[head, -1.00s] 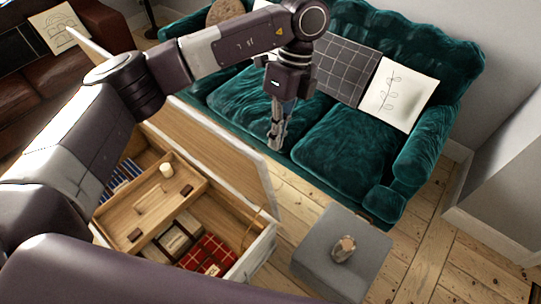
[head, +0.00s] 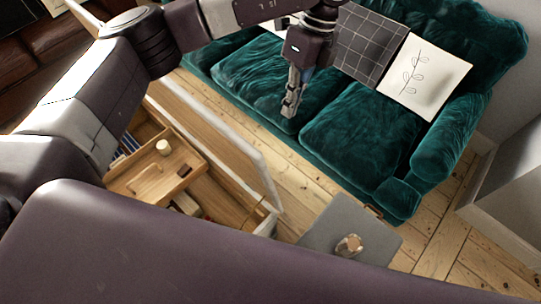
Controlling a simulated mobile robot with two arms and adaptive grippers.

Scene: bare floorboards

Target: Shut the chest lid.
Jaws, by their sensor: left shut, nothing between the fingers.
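The chest (head: 262,226) stands open at the lower left, its near part hidden behind my own arm. Its raised lid (head: 215,135) stands up along the far side, wooden inside with a pale edge. In the chest, a wooden tray (head: 150,186) holds a white candle-like cylinder (head: 163,147) and a small dark block (head: 184,171). My left gripper (head: 289,112) is shut and empty. It points down beyond the lid's upper right corner, in front of the green sofa in the picture, with a visible gap to the lid. My right gripper is out of view.
The green sofa (head: 345,140) with cushions fills the far side. A grey block-shaped stool (head: 322,222) with a small brownish object (head: 349,244) on it stands right of the chest. Bare floorboards (head: 300,185) lie between chest and sofa.

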